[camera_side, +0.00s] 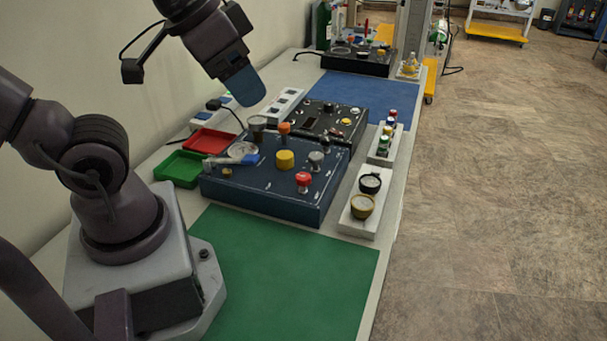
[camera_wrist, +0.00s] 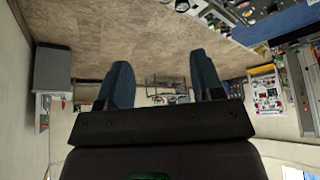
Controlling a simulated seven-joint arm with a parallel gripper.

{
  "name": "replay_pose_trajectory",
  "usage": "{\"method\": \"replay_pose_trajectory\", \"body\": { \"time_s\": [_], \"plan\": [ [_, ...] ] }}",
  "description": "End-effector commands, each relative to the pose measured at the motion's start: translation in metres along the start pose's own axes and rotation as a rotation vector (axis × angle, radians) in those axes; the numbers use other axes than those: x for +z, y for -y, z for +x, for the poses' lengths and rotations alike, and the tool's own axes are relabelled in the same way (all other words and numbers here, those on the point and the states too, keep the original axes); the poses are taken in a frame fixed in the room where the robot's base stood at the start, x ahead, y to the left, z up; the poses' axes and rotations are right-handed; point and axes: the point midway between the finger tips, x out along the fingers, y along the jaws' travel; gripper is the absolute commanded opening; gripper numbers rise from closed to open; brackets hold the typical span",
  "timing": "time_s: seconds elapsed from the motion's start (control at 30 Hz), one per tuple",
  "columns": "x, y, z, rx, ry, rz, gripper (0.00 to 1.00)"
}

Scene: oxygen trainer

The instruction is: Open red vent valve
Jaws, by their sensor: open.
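The red vent valve (camera_side: 303,181) is a red knob on a short post near the front right corner of the dark blue panel box (camera_side: 262,200) in the side view. My gripper (camera_side: 243,86) hangs in the air above and behind the box, up and left of the red knob, well apart from it. In the wrist view my gripper (camera_wrist: 163,85) shows two blue fingers spread apart with nothing between them. The wrist view looks out across the room, and I cannot make out the red knob there.
A yellow knob (camera_side: 285,159), an orange knob (camera_side: 284,128) and a grey knob (camera_side: 316,158) stand near the red one. A white gauge holder (camera_side: 357,223) lies right of the box. Red (camera_side: 209,141) and green (camera_side: 178,168) trays sit left. The green mat (camera_side: 290,270) is clear.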

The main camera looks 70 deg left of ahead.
Motion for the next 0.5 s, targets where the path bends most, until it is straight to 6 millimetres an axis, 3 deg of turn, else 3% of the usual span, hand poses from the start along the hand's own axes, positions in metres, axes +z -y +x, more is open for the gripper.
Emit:
{"method": "replay_pose_trajectory", "body": {
  "time_s": [0.27, 0.5],
  "plan": [
    [-0.007, 0.024, 0.046, -0.038, 0.224, -0.065, 0.60],
    [-0.025, 0.059, 0.112, 0.020, 0.428, 0.177, 0.60]
  ]
}}
